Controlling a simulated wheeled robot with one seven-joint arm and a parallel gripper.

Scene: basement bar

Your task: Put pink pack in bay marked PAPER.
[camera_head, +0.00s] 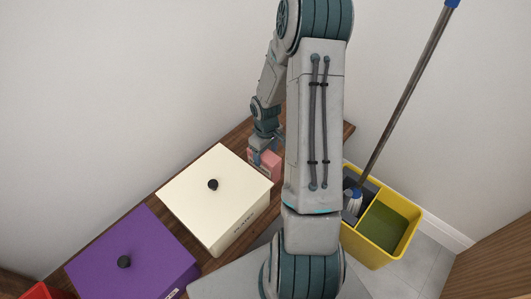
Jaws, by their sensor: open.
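The pink pack (266,164) is a small box on the wooden surface, just behind the far right corner of the cream box. My gripper (263,156) is open, its fingers pointing down right at the pack. One finger shows in front of the pack, but I cannot tell whether it touches. My arm hides the pack's right side and the area beyond. No bay marked PAPER is readable in this view.
A cream lidded box (198,193) with a black knob reads PLATES. A purple lidded box (112,245) stands left, with a red object (38,292) at the corner. A yellow mop bucket (362,240) with a mop handle (412,85) stands right. A wall runs behind.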

